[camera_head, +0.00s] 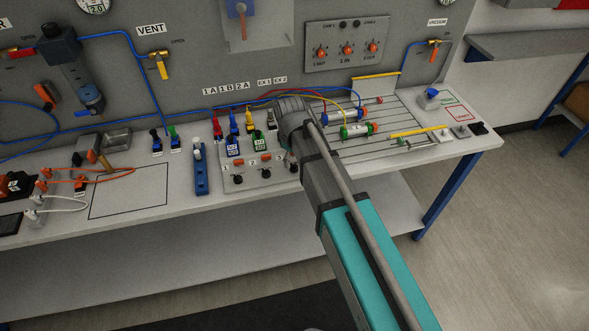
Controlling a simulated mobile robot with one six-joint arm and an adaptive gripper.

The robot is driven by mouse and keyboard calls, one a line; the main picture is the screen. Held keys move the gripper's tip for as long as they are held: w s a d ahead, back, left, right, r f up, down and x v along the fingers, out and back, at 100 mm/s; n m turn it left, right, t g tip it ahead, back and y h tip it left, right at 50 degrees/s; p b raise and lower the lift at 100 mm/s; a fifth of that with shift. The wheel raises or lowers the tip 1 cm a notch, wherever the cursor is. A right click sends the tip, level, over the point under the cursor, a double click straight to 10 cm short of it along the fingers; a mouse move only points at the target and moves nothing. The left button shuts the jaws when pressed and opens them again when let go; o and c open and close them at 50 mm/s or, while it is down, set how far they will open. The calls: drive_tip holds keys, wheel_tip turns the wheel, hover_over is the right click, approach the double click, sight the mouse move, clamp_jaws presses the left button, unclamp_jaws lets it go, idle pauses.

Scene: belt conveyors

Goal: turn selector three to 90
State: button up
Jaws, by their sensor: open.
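A grey control box (222,184) sits on the front of the bench, marked 1, 2 and 3, with small orange parts and black knobs. The black knob by the mark 3, which looks like selector three (294,168), is at its right end, just left of my arm. Its angle is too small to read. My arm reaches from the lower right to above the box, and its grey ribbed wrist end is over the bench behind the knob. My gripper's fingers cannot be made out; the arm hides that area.
A wall panel (335,61) has three orange knobs. Coloured plugs and hoses stand behind the box. A blue block (201,180) with a white-topped post is left of it. A slotted plate with a cylinder (355,131) lies right.

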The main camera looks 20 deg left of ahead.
sight(294, 165)
drive_tip(key=shift+w+f+b, duration=0.1)
drive_tip(key=shift+f+b, duration=1.55)
drive_tip(key=shift+f, duration=0.3)
drive_tip(key=shift+c, duration=0.3)
drive_tip(key=shift+d, duration=0.1)
clamp_jaws()
